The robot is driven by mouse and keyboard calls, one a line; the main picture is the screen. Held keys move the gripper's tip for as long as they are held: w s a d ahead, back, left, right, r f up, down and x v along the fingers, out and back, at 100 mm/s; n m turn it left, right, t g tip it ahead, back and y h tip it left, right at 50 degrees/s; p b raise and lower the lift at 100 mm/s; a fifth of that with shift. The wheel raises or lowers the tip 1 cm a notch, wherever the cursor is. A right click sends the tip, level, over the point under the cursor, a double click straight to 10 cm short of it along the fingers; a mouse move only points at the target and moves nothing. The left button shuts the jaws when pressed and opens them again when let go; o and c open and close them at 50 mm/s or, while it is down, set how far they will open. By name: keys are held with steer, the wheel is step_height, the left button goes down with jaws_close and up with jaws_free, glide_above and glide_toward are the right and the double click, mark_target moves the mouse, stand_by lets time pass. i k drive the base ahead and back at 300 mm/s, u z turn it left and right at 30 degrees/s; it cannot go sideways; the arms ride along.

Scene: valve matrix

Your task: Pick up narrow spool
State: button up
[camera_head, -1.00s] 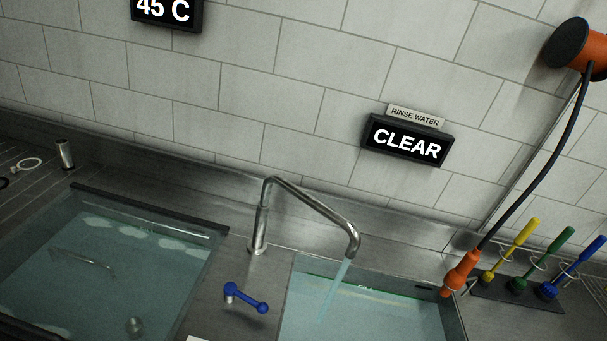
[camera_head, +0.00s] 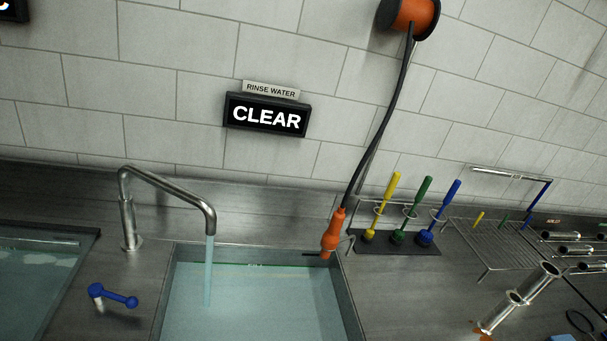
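A shiny metal pipe piece with flanged ends (camera_head: 518,298) lies slanted on the counter at the lower right. Several more metal tubular pieces (camera_head: 572,237) lie at the right edge, partly cut off by the frame. I cannot tell which of these, if any, is the narrow spool. My gripper is not in view.
A water-filled rinse sink (camera_head: 255,300) with a running faucet (camera_head: 165,185) and a blue lever (camera_head: 112,296) takes up the lower left. An orange nozzle (camera_head: 332,235) hangs on a black hose (camera_head: 385,125). Brushes stand in a holder (camera_head: 405,243) beside a wire rack (camera_head: 492,245).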

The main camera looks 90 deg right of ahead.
mark_target(499, 314)
steer(key=z, duration=3.8)
steer(key=k, duration=1)
steer(key=z, duration=0.35)
steer(key=i, duration=1)
steer(key=u, duration=0.05)
